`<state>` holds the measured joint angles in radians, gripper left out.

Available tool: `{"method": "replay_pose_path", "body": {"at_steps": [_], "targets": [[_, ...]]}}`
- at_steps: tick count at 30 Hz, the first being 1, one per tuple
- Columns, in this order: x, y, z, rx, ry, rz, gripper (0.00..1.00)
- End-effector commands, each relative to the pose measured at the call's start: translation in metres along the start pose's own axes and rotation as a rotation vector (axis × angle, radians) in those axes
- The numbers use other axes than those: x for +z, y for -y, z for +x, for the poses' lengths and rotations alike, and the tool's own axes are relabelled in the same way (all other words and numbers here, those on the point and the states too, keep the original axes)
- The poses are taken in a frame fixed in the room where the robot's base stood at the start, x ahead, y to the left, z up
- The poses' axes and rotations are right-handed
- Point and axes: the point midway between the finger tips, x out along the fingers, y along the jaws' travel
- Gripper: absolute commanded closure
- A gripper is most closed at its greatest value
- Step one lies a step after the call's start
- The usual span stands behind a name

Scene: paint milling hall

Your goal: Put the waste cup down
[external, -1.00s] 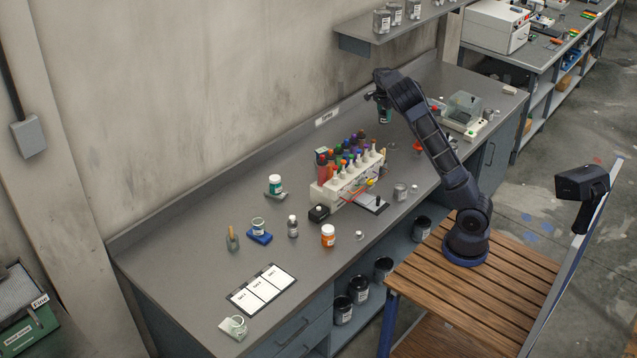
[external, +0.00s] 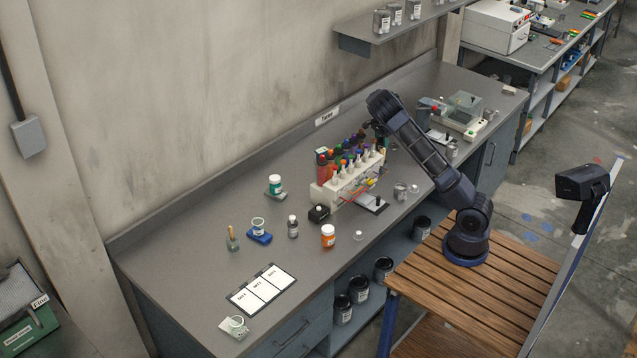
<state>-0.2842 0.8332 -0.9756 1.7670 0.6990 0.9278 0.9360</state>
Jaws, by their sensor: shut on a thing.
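My gripper (external: 377,129) is low over the far part of the bench, just behind the right end of the white bottle rack (external: 347,184). It is shut on a small dark cup with a green band, which I take to be the waste cup. The cup is now mostly hidden by the rack's bottles and my arm, so I cannot tell whether it touches the bench top (external: 190,228).
The rack holds several coloured bottles close to my gripper. A balance (external: 463,118) stands to the right. The bench's back left is clear.

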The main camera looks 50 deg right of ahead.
Motion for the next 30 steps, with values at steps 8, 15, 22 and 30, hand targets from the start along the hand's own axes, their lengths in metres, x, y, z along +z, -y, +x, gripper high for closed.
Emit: {"method": "replay_pose_path", "body": {"at_steps": [8, 15, 22, 30], "targets": [[0.003, -0.001, 0.034, 0.003, -0.002, 0.001, 0.70], [0.005, 0.000, 0.041, 0.001, 0.000, 0.001, 0.70], [0.005, 0.000, 0.043, 0.001, 0.000, 0.000, 0.46], [0.005, 0.000, 0.043, 0.001, 0.000, 0.000, 0.26]]}}
